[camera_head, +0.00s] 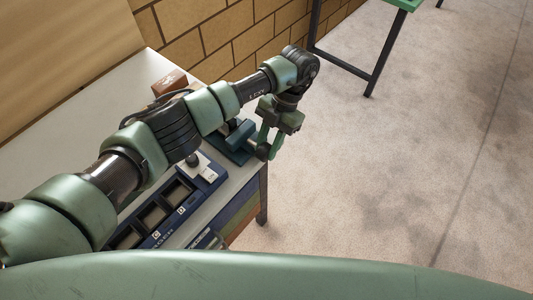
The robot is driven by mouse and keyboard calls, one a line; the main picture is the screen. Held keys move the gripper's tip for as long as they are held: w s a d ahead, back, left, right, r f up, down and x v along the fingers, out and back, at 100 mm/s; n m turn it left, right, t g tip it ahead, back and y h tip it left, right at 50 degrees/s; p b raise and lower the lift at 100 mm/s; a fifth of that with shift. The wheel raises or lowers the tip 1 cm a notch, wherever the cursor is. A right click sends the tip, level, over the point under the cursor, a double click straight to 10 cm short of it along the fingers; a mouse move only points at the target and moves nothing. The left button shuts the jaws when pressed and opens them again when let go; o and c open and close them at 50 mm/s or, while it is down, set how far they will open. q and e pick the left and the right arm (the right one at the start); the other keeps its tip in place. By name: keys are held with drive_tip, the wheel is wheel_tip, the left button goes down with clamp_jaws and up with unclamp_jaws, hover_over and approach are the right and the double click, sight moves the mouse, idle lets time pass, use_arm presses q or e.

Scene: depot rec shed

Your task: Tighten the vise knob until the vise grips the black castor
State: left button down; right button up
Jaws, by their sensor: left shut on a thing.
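My left gripper (269,147) reaches over the right end of the bench, its green fingers pointing down and shut on the dark round vise knob (263,152). The teal vise (233,149) stands at the bench's right edge, just left of the knob, and my forearm hides part of it. I cannot make out the black castor for certain; a dark patch shows near the vise jaws, partly behind my arm. My right gripper is not in view.
A blue tray with compartments (203,190) lies on the pale bench (45,130), with a white block bearing a dark round piece (193,160) at its far end. A brown box (170,82) stands near the brick wall. The floor (400,170) to the right is clear.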

use_arm(q)
drive_tip(key=shift+w+d+g+y+b, duration=0.1)
drive_tip(key=shift+w+g+y+b, duration=0.05)
drive_tip(key=shift+g+y+b, duration=0.35)
idle(0.4)
drive_tip(key=c, duration=1.1)
unclamp_jaws()
